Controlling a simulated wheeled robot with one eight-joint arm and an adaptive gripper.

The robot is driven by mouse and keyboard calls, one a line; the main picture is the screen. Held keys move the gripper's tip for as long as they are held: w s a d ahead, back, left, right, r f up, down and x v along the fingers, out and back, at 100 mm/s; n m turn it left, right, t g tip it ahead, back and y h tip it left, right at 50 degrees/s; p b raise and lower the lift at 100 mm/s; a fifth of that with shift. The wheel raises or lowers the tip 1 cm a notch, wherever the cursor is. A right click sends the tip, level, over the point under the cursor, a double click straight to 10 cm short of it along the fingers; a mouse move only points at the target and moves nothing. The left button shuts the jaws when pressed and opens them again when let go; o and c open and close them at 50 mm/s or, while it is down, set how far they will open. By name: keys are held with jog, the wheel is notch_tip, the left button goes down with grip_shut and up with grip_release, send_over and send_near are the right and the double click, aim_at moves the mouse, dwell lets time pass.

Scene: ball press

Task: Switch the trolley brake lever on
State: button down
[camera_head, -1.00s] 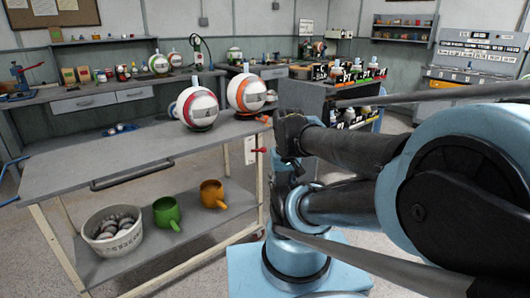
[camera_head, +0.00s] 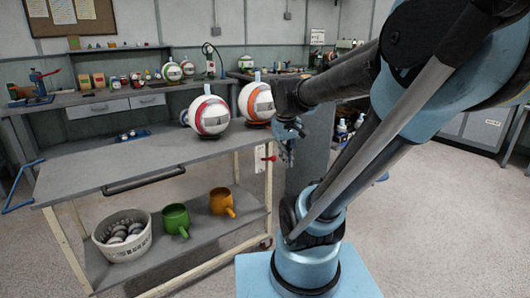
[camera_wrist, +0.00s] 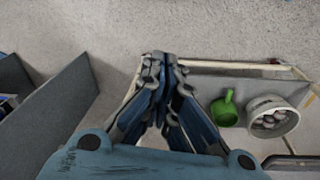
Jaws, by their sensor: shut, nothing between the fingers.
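The trolley (camera_head: 120,160) stands left of my arm, with a grey top and a lower shelf. Its brake lever (camera_head: 270,158) has a red knob and sits on a white plate (camera_head: 259,160) at the trolley's right end, below the top. The lever points sideways to the right. My gripper (camera_head: 289,158) is just right of the lever, apparently apart from it. In the wrist view my gripper (camera_wrist: 163,62) is shut and empty, pointing at the trolley's end. The lever cannot be made out there.
A red-striped ball (camera_head: 209,115) and an orange-striped ball (camera_head: 257,100) stand on the trolley top. The lower shelf holds a white basket (camera_head: 122,252) of balls, a green mug (camera_head: 175,220) and an orange mug (camera_head: 222,202). Floor in front is clear.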

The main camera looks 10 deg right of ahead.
jog(key=w+a+r+n+h, duration=0.1)
jog(key=w+a, duration=0.3)
jog(key=w, duration=1)
jog(key=w+a+r+n+g+h, duration=0.1)
jog(key=w+a+n, duration=0.3)
jog(key=w, duration=1.1)
jog(key=shift+a+r+n, duration=0.3)
jog(key=shift+a+r, duration=0.1)
jog(key=shift+r, duration=0.25)
send_near(267, 159)
jog(key=shift+w+a+f, duration=0.2)
jog(key=shift+w+f, duration=0.25)
jog(key=shift+f, duration=0.15)
jog(key=shift+w+a+f, duration=0.25)
jog(key=shift+w+f, duration=0.2)
jog(key=shift+f, duration=0.15)
jog(key=shift+s+d+f, duration=0.8)
jog(key=shift+s+d, duration=0.05)
jog(key=shift+d, duration=0.1)
jog(key=shift+s+d+f, duration=0.2)
jog(key=shift+d+f, duration=0.05)
jog(key=shift+d, duration=0.05)
jog(key=shift+s+a, duration=0.15)
